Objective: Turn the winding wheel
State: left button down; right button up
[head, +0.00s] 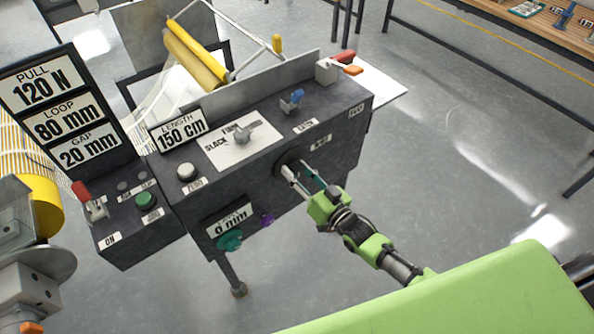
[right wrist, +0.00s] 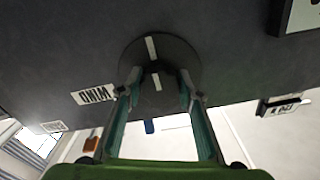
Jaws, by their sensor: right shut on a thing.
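The winding wheel (head: 287,157) is a dark round disc on the front face of the grey machine box, beside a "WIND" label (head: 320,141). In the right wrist view the wheel (right wrist: 190,62) shows a white stripe across it and a dark raised middle. My right gripper (head: 302,182) reaches the wheel from the front right. Its two fingers are shut on the wheel's raised middle, one on each side, as the right wrist view also shows (right wrist: 160,84). The fingers hide part of the wheel. My left gripper is not in view.
A teal knob (head: 229,241) and a purple knob (head: 267,219) sit low on the front. A green button (head: 146,200) is on the left panel. Floor at right is clear.

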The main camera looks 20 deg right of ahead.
jog(key=shift+f, duration=0.1)
jog(key=o, duration=1.1)
jog(key=shift+s, duration=0.1)
jog(key=v, duration=1.1)
jog(key=shift+s+d, duration=0.15)
jog(key=shift+s, duration=0.25)
